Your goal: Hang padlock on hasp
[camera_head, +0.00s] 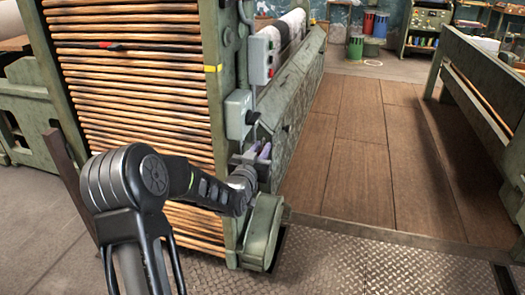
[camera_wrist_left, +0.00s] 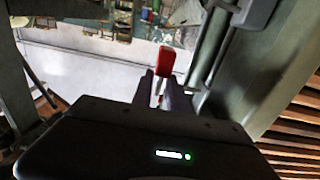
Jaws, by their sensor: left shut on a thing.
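My left gripper (camera_head: 261,152) is beside the green machine frame, just below a grey switch box (camera_head: 238,113). In the left wrist view the two fingers (camera_wrist_left: 161,88) are shut on a small red padlock (camera_wrist_left: 167,60), whose red body stands out beyond the fingertips. A pale metallic part shows between the fingers. The padlock is hidden or too small to tell in the head view. The hasp cannot be made out for certain; a grey box (camera_wrist_left: 252,14) is at the upper right of the wrist view, apart from the padlock. My right gripper is not in view.
A second grey box with red and green buttons (camera_head: 263,58) is higher on the frame. A stack of wooden slats (camera_head: 140,90) fills the left side. A long green machine guard (camera_head: 285,105) runs backward. The brown floor (camera_head: 350,150) to the right is clear.

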